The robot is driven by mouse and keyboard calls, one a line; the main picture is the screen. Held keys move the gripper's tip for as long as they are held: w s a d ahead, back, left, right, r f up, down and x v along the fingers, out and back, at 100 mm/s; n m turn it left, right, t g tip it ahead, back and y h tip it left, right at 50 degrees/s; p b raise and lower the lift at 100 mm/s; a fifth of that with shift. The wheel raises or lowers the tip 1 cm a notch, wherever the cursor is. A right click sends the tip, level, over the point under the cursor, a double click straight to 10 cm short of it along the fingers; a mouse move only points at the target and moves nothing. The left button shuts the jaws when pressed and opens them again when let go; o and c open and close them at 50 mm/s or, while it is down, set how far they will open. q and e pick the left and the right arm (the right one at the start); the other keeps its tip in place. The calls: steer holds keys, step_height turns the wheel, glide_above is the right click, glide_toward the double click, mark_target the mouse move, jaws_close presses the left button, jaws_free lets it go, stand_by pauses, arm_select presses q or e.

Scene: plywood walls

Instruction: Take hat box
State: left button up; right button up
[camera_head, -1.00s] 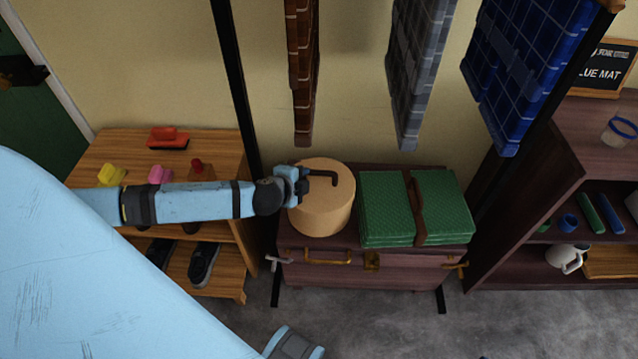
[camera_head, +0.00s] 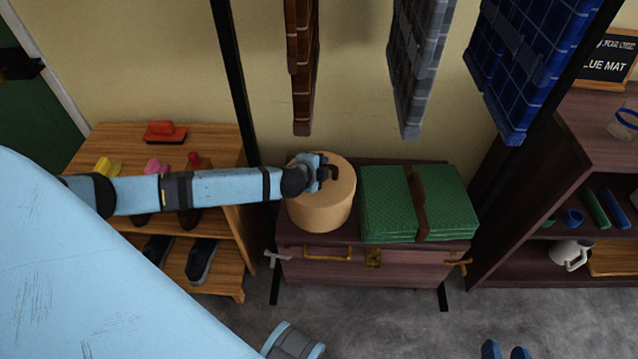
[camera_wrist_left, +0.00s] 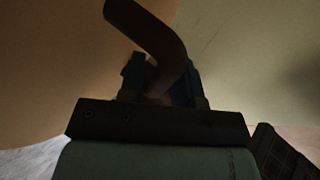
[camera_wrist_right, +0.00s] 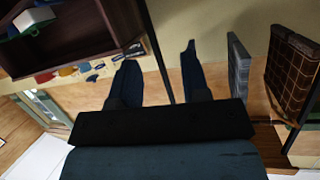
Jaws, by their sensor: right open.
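The hat box (camera_head: 318,213) is a round tan box standing on the left part of a dark red trunk. A dark bent piece, like a handle or hook, shows over its lid; I cannot tell whether it is fixed to it. My left gripper (camera_head: 322,172) is over the lid, at this bent piece. In the left wrist view the bent piece (camera_wrist_left: 160,38) runs between the fingers, against the tan box side (camera_wrist_left: 55,60). Whether they are closed on it is unclear. My right gripper (camera_head: 506,352) is open and empty, low at the bottom edge.
Folded green cloths (camera_head: 388,205) with a brown strap lie right of the box on the trunk (camera_head: 330,266). Brown, grey and blue checked cloths hang above. A wooden shoe shelf (camera_head: 222,150) is left, a dark shelf (camera_head: 530,262) right. Grey floor is open in front.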

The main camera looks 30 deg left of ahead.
arm_select(q)
jaws_close()
